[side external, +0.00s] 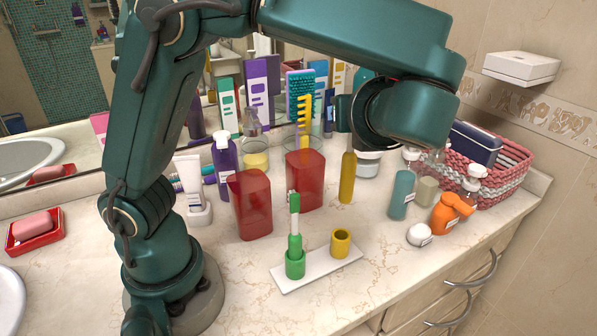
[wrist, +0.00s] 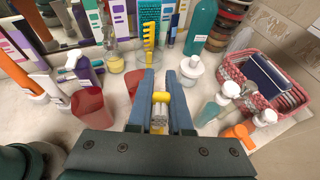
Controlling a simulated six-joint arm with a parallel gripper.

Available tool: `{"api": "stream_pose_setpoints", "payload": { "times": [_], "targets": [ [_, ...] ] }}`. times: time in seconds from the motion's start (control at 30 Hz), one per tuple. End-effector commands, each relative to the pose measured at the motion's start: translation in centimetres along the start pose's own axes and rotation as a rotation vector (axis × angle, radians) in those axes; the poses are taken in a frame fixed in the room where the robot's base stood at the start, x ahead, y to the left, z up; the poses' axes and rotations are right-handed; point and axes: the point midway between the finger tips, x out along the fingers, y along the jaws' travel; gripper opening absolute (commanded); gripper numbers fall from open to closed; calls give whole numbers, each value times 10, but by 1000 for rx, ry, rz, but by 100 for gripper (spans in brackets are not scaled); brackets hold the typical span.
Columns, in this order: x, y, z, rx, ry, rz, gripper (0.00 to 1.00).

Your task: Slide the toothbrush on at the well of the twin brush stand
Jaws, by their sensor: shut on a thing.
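My gripper (side external: 346,118) is shut on a yellow toothbrush (side external: 347,180), which hangs upright below the jaws with its handle down. In the wrist view the toothbrush (wrist: 161,97) shows end-on between the two fingers. The white twin brush stand (side external: 318,262) lies on the counter in the side view, in front of and below my gripper. Its yellow well (side external: 340,243) is empty. Its green well (side external: 295,264) holds an upright green toothbrush (side external: 295,225). The held toothbrush is apart from the yellow well, in the picture above it. The stand is not visible in the wrist view.
Two red tumblers (side external: 252,205) (side external: 305,182) stand left of the held toothbrush. A teal bottle (side external: 402,195), an orange bottle (side external: 447,215) and a white jar (side external: 419,235) stand right. A yellow comb (side external: 304,112) and boxes stand behind. A pink basket (side external: 505,165) is far right.

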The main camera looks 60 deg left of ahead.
Motion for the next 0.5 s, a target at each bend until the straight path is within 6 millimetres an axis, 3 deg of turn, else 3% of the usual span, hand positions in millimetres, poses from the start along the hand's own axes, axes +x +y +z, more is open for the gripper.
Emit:
{"api": "stream_pose_setpoints", "payload": {
  "times": [0.5],
  "targets": [
    [1,0,-7,5,-1,-5,0]
  ]
}}
